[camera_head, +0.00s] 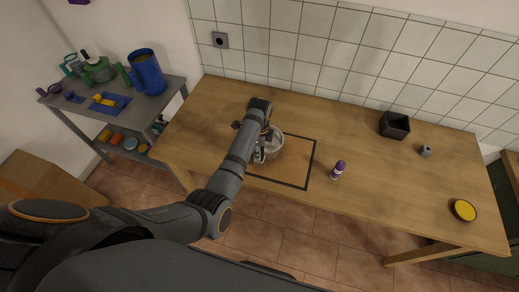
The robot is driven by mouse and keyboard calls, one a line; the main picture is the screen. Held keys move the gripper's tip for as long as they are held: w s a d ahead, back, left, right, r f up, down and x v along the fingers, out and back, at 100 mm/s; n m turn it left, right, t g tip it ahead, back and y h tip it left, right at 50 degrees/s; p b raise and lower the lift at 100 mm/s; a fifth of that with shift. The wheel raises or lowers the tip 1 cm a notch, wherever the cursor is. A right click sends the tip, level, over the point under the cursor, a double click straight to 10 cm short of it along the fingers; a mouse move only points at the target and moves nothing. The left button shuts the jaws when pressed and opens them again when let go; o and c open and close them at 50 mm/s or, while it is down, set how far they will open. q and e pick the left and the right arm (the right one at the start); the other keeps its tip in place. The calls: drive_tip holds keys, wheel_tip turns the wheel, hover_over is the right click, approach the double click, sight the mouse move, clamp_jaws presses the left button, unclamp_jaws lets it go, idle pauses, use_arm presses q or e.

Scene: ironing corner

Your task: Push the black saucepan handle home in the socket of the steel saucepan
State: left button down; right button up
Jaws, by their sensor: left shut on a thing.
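The steel saucepan (276,147) sits on the black-bordered mat (309,162) on the wooden table, partly covered by my left arm. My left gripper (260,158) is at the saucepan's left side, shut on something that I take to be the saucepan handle. The handle and the socket are mostly hidden by the arm, so I cannot tell how far the handle is in. A small dark piece (236,125) shows beside my wrist. My right gripper is not in view.
A purple-capped bottle (338,169) stands right of the mat. A black open box (394,125), a small grey object (425,150) and a round yellow-topped item (463,210) are further right. A grey cart (172,85) with jugs stands at the left. The table's middle right is clear.

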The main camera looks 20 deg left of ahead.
use_arm(q)
drive_tip(key=shift+f, duration=0.45)
drive_tip(key=c, duration=1)
unclamp_jaws()
drive_tip(key=shift+o, duration=0.2)
drive_tip(key=shift+r, duration=0.15)
wheel_tip(320, 180, up, 12)
drive_tip(key=shift+f, duration=0.15)
